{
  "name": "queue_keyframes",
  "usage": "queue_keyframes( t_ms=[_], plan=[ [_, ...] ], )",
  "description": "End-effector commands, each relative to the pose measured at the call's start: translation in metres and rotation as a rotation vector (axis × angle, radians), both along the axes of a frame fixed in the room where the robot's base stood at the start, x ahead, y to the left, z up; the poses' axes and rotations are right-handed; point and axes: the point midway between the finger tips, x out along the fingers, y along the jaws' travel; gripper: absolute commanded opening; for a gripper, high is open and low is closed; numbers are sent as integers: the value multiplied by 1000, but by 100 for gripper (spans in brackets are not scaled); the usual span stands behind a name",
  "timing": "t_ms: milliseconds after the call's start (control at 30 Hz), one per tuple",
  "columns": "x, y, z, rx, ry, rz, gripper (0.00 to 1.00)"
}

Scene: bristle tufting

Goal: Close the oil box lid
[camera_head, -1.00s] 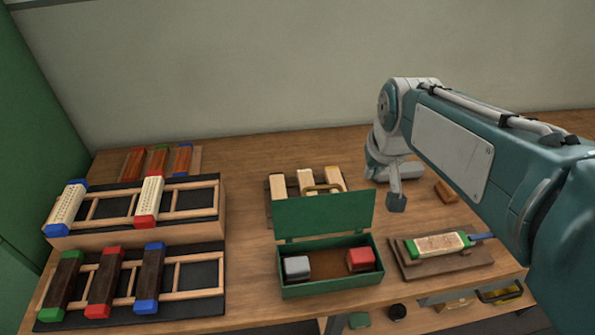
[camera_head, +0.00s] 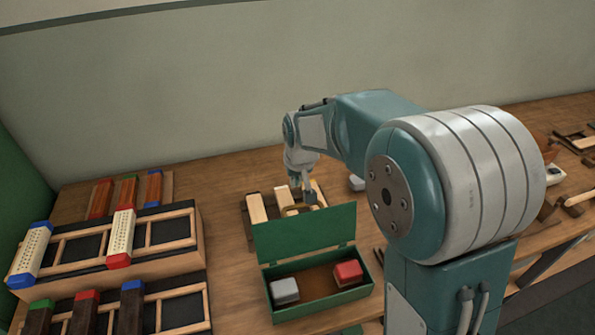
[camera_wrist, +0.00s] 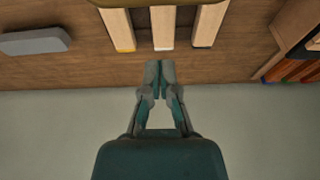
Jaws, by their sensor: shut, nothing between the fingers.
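The green oil box (camera_head: 322,305) stands on the wooden bench with its lid (camera_head: 305,232) raised, standing up along the back edge. Inside it are a grey-white block (camera_head: 284,290) at the left and a red block (camera_head: 348,272) at the right. My gripper (camera_head: 309,196) is behind the raised lid, above the pale wooden blocks, and looks apart from the lid. In the wrist view my gripper (camera_wrist: 160,66) has its fingertips together and nothing between them. The box and lid cannot be made out in the wrist view.
Racks with colour-ended brushes (camera_head: 120,232) fill the left of the bench. A grey object (camera_wrist: 35,41) lies at the left of the wrist view.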

Motion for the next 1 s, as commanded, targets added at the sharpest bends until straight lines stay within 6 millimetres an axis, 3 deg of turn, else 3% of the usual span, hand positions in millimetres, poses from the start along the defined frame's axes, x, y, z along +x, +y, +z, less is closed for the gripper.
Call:
queue_keyframes(
  t_ms=[167, 533, 1000],
  plan=[
    [6, 2, -24, 0, 2, 0, 0],
    [-30, -8, -20, 2, -1, 0, 0],
    [-31, -7, -20, 1, -5, 0, 0]
  ],
)
